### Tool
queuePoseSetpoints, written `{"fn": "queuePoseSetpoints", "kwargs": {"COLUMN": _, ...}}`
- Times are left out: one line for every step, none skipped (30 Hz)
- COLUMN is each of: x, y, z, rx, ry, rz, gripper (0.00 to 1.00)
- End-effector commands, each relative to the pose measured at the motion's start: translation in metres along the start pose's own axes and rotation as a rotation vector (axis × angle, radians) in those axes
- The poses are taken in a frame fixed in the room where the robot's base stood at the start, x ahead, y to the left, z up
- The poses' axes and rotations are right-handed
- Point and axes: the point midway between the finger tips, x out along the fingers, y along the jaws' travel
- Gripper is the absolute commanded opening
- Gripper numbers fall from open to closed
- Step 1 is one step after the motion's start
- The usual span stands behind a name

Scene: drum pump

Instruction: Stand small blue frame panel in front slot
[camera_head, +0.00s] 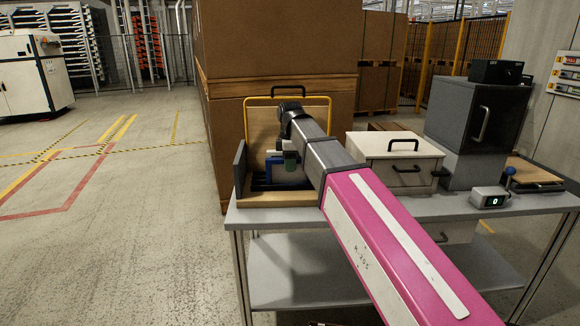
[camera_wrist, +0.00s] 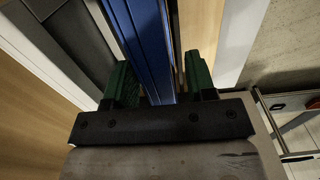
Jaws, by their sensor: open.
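The small blue frame panel (camera_head: 274,164) shows in the head view at the wooden rack (camera_head: 285,200) on the bench, partly hidden by my arm. In the wrist view the blue panel (camera_wrist: 146,40) runs between the two green fingers of my gripper (camera_wrist: 160,80). A gap shows on both sides of the panel, so the jaws are open around it. In the head view my gripper (camera_head: 289,158) is low over the rack. The front slot and the panel's lower edge are hidden, so I cannot tell whether the panel is seated.
A grey panel (camera_head: 240,169) stands at the rack's left side, and a yellow frame (camera_head: 262,98) stands behind. A tall brown crate (camera_head: 280,40) rises behind the bench.

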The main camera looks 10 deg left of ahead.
Motion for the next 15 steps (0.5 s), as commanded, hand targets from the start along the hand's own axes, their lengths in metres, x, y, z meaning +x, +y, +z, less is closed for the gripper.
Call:
{"fn": "queuePoseSetpoints", "kwargs": {"x": -0.008, "y": 0.001, "z": 0.0, "rx": 0.0, "ry": 0.0, "rz": 0.001, "gripper": 0.51}}
{"fn": "queuePoseSetpoints", "kwargs": {"x": -0.012, "y": 0.001, "z": 0.0, "rx": 0.0, "ry": 0.0, "rz": 0.001, "gripper": 0.51}}
{"fn": "queuePoseSetpoints", "kwargs": {"x": -0.019, "y": 0.001, "z": 0.0, "rx": 0.0, "ry": 0.0, "rz": 0.001, "gripper": 0.51}}
{"fn": "queuePoseSetpoints", "kwargs": {"x": -0.024, "y": 0.001, "z": 0.0, "rx": 0.0, "ry": 0.001, "rz": 0.002, "gripper": 0.51}}
{"fn": "queuePoseSetpoints", "kwargs": {"x": -0.03, "y": 0.001, "z": 0.0, "rx": 0.0, "ry": 0.001, "rz": 0.002, "gripper": 0.51}}
{"fn": "queuePoseSetpoints", "kwargs": {"x": -0.037, "y": 0.002, "z": 0.0, "rx": 0.0, "ry": 0.0, "rz": 0.002, "gripper": 0.51}}
{"fn": "queuePoseSetpoints", "kwargs": {"x": -0.043, "y": 0.002, "z": 0.0, "rx": 0.0, "ry": 0.0, "rz": 0.001, "gripper": 0.51}}
{"fn": "queuePoseSetpoints", "kwargs": {"x": -0.048, "y": 0.002, "z": 0.0, "rx": 0.0, "ry": 0.001, "rz": 0.002, "gripper": 0.51}}
{"fn": "queuePoseSetpoints", "kwargs": {"x": -0.056, "y": 0.001, "z": 0.0, "rx": 0.0, "ry": 0.001, "rz": 0.002, "gripper": 0.51}}
{"fn": "queuePoseSetpoints", "kwargs": {"x": -0.061, "y": 0.002, "z": 0.0, "rx": 0.0, "ry": 0.0, "rz": 0.001, "gripper": 0.51}}
{"fn": "queuePoseSetpoints", "kwargs": {"x": -0.066, "y": 0.002, "z": 0.0, "rx": 0.0, "ry": 0.0, "rz": 0.001, "gripper": 0.51}}
{"fn": "queuePoseSetpoints", "kwargs": {"x": -0.073, "y": 0.002, "z": 0.0, "rx": 0.0, "ry": 0.0, "rz": 0.002, "gripper": 0.51}}
{"fn": "queuePoseSetpoints", "kwargs": {"x": -0.078, "y": 0.002, "z": 0.0, "rx": 0.0, "ry": 0.0, "rz": 0.002, "gripper": 0.51}}
{"fn": "queuePoseSetpoints", "kwargs": {"x": -0.083, "y": 0.001, "z": 0.0, "rx": 0.0, "ry": 0.0, "rz": 0.001, "gripper": 0.51}}
{"fn": "queuePoseSetpoints", "kwargs": {"x": -0.088, "y": 0.001, "z": 0.0, "rx": 0.0, "ry": 0.0, "rz": 0.001, "gripper": 0.51}}
